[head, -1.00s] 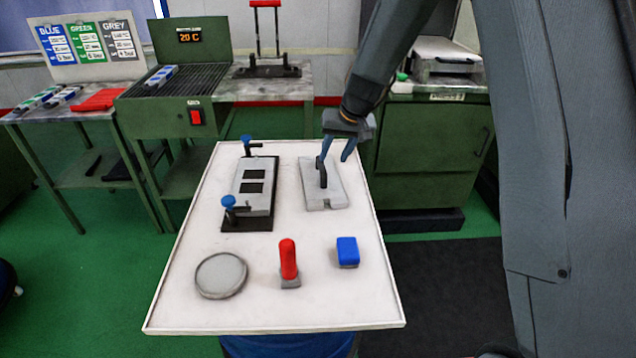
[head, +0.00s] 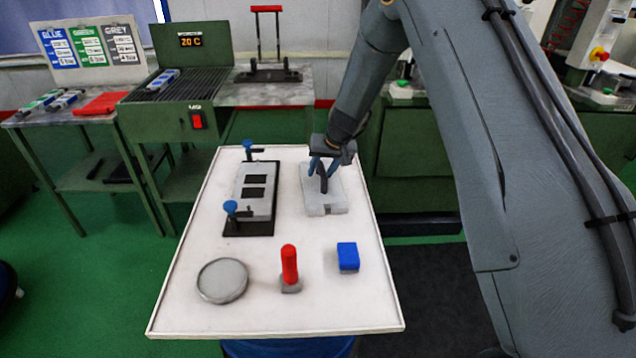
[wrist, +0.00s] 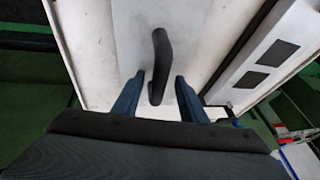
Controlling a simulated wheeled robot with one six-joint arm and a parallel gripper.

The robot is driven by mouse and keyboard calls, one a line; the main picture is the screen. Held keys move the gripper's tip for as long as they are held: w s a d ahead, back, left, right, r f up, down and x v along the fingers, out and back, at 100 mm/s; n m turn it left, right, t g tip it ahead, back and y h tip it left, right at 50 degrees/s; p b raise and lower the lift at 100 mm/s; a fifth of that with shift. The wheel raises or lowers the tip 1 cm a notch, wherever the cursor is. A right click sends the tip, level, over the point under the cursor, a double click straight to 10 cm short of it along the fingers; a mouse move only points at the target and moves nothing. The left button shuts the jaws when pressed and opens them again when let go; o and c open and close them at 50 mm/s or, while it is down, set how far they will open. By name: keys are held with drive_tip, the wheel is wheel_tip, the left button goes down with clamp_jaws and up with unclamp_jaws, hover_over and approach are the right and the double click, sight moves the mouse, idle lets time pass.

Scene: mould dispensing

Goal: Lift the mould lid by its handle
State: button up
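The mould lid (head: 322,201) is a light grey plate lying on the white table, right of the mould base. Its dark upright handle (wrist: 160,62) stands in the middle of it in the wrist view. My gripper (head: 322,170) is above the lid, with its blue fingers around the handle. In the wrist view my gripper (wrist: 158,90) is open, one finger on each side of the handle's near end, with gaps visible. The mould base (head: 257,205) is a grey block with two dark cavities on a black plate with blue-knobbed clamps.
On the white table (head: 190,300) are a round grey dish (head: 222,280), a red-handled tool (head: 289,265) and a blue block (head: 348,256) near the front. A green heater bench reading 20 C (head: 190,40) stands behind. The table's front right corner is clear.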

drive_tip(key=shift+w+f, duration=0.1)
drive_tip(key=shift+f, duration=0.05)
clamp_jaws()
idle(1.3)
